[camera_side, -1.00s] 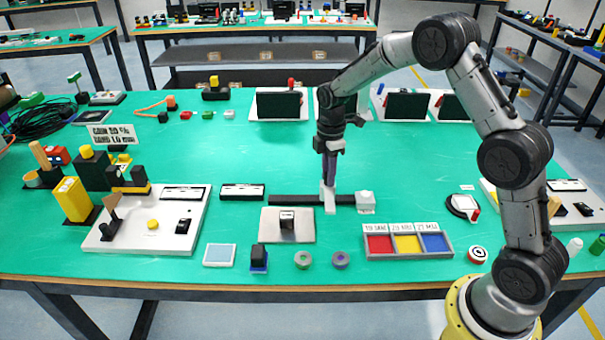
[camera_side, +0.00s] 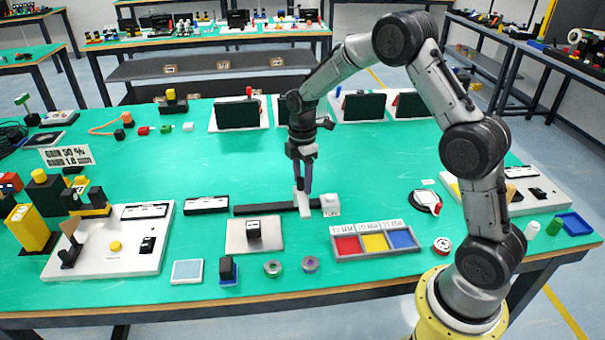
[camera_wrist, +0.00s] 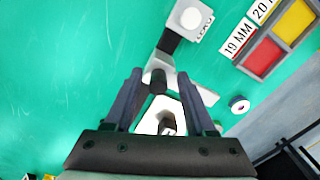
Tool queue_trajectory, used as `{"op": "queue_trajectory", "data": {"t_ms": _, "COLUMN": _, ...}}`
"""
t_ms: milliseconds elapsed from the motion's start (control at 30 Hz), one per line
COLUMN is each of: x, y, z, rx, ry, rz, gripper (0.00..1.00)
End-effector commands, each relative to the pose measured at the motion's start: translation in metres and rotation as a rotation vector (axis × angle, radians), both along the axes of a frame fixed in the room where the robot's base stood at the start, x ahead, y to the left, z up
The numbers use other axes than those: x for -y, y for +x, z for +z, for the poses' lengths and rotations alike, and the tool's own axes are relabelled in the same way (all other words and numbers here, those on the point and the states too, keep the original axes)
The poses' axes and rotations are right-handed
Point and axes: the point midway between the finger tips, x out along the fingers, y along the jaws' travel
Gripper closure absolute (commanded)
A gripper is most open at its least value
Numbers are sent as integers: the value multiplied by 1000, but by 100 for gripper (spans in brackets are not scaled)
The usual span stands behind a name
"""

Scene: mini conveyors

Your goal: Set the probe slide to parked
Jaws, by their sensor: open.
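The probe slide is a dark rail (camera_side: 262,210) lying across the bench, with a white crosspiece (camera_side: 304,210) on it towards its right part. My gripper (camera_side: 304,189) points down at the crosspiece. In the wrist view my gripper (camera_wrist: 160,76) is open, with a dark round knob (camera_wrist: 157,84) of the crosspiece between its fingers. Whether a finger touches the knob cannot be told.
A light plate with a dark block (camera_side: 253,246) lies in front of the rail. A tray with red, yellow and blue compartments (camera_side: 375,254) is to the right. A black-and-white labelled bar (camera_side: 206,205) lies left.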

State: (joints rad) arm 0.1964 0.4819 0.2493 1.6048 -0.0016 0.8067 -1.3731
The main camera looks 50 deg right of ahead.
Motion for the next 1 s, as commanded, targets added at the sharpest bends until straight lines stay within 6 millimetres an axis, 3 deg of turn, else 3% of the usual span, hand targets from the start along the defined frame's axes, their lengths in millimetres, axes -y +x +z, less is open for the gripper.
{"op": "queue_trajectory", "data": {"t_ms": 167, "x": 0, "y": 1, "z": 15, "rx": 4, "ry": -1, "rz": 0, "gripper": 44}}
{"op": "queue_trajectory", "data": {"t_ms": 700, "x": 0, "y": 1, "z": 120, "rx": 4, "ry": -2, "rz": 0, "gripper": 44}}
{"op": "queue_trajectory", "data": {"t_ms": 1000, "x": 0, "y": 0, "z": 139, "rx": 2, "ry": -1, "rz": 0, "gripper": 44}}
